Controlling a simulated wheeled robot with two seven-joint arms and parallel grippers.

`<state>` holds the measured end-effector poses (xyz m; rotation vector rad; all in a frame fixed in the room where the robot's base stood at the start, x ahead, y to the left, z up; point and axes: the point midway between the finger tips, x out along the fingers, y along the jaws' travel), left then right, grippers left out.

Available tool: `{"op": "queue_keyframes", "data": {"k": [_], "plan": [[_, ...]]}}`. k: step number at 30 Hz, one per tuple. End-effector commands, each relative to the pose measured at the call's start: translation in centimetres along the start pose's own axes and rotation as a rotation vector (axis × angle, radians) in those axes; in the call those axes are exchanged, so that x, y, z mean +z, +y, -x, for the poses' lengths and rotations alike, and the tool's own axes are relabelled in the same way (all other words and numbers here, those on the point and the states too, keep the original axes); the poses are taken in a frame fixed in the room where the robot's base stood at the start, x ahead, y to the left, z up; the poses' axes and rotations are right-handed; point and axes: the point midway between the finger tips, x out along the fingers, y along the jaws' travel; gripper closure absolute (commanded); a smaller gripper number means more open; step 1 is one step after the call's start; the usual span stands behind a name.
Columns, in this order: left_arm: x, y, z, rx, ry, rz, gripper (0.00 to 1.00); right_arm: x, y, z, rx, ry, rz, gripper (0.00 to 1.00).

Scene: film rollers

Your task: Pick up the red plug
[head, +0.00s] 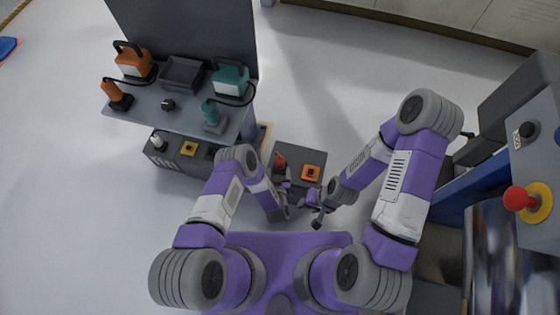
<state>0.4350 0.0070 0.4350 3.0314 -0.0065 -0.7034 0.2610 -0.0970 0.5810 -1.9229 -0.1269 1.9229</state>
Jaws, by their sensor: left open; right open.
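A small red plug (280,160) stands on the dark grey box (300,152) in front of me, left of an orange square socket plate (311,172). My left gripper (284,187) is small in the picture, open, just below the red plug and apart from it. My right gripper (314,203) is open and empty, lower and to the right, below the orange plate. The fingers of both are partly hidden by my own wrists.
A grey bench (178,120) at upper left holds orange and teal devices, with a lower box (178,160) bearing a white plug and yellow plate. A panel with a red button (518,198) stands at right. The pale floor (340,90) behind the box is clear.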

Motion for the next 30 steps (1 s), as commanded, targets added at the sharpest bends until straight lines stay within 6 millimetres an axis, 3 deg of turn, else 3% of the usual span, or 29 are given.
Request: {"op": "queue_keyframes", "data": {"k": [5, 21, 30], "plan": [[0.1, 0.4, -0.1, -0.022, 0.065, -0.024, 0.27, 0.0, 0.0, 0.0, 0.000, 0.000, 0.000, 0.56], [-0.1, 0.5, -6.8, -0.023, 0.067, -0.023, 0.27, -0.1, 1.3, -3.4, 0.000, 0.000, 0.000, 0.56], [-0.4, 0.6, -7.3, -0.021, 0.064, -0.023, 0.27, -0.1, 1.3, -3.4, 0.000, 0.000, 0.000, 0.56]]}}
